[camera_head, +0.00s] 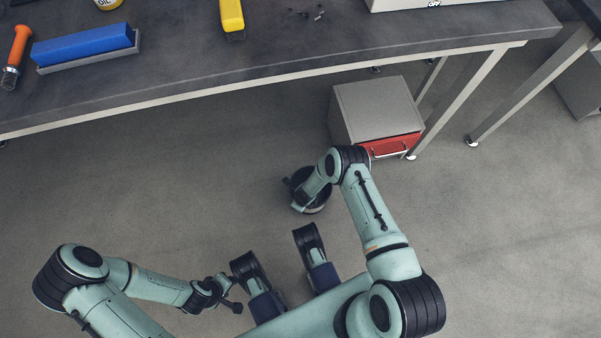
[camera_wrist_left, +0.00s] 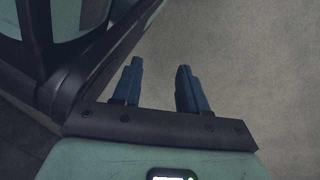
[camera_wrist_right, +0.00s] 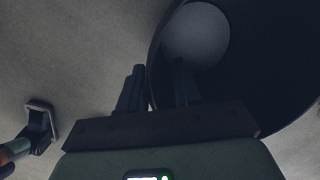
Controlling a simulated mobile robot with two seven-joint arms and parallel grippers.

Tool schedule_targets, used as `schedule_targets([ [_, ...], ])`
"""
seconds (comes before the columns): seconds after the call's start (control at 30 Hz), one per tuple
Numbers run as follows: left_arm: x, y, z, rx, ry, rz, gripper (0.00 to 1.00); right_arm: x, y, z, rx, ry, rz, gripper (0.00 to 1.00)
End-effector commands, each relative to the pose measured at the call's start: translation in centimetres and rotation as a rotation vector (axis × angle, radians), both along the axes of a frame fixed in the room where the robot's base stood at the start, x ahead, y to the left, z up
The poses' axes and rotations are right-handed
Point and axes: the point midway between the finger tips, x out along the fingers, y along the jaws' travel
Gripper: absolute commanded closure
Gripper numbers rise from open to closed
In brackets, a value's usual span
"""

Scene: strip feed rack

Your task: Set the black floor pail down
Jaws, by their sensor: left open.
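The black floor pail (camera_head: 318,202) is low over the floor in front of the grey cabinet, partly covered by my right arm in the head view. In the right wrist view the pail (camera_wrist_right: 270,70) fills the upper right, its open mouth and paler round bottom showing. My right gripper (camera_wrist_right: 158,85) has one finger outside the pail's rim and one inside, with the wall between them; it looks shut on that wall. Whether the pail's base touches the floor is hidden. My left gripper (camera_head: 232,292) is open and empty, away to the left of the pail; its fingers show in the left wrist view (camera_wrist_left: 160,88).
A grey cabinet (camera_head: 372,108) with a red drawer (camera_head: 393,145) stands just behind the pail. The workbench (camera_head: 180,65) runs above, holding a blue block (camera_head: 85,45) and a yellow tool (camera_head: 232,15). Floor left and right of the pail is clear.

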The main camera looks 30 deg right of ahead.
Motion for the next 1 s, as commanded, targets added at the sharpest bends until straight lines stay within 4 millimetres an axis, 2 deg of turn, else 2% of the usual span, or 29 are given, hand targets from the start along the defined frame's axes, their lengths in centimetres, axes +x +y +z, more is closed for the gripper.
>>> schedule_targets([
  [0.17, 0.2, 0.0, 0.2, 0.0, -0.007, -0.001, 0.57, 0.0, 0.0, 0.2, 0.0, 0.0, 0.0, 0.67],
  [0.27, 1.0, -0.1, 0.9, 0.001, -0.034, -0.002, 0.57, -0.1, -0.1, 1.1, 0.0, 0.0, -0.001, 0.67],
  [0.57, 5.9, -0.8, 5.3, 0.011, -0.2, -0.013, 0.57, -0.9, -0.2, 6.8, 0.001, -0.002, -0.002, 0.67],
  [0.7, 7.0, -1.4, 7.2, 0.006, -0.243, -0.02, 0.57, -1.3, -0.4, 9.6, 0.001, -0.002, -0.002, 0.67],
  [0.93, 5.4, -2.2, 7.9, -0.017, -0.199, -0.034, 0.57, -1.8, -0.4, 11.9, 0.0, -0.001, 0.005, 0.67],
  [1.0, 5.3, -2.3, 7.9, -0.019, -0.195, -0.035, 0.57, -2.1, -0.6, 12.3, -0.01, -0.003, 0.054, 0.67],
])
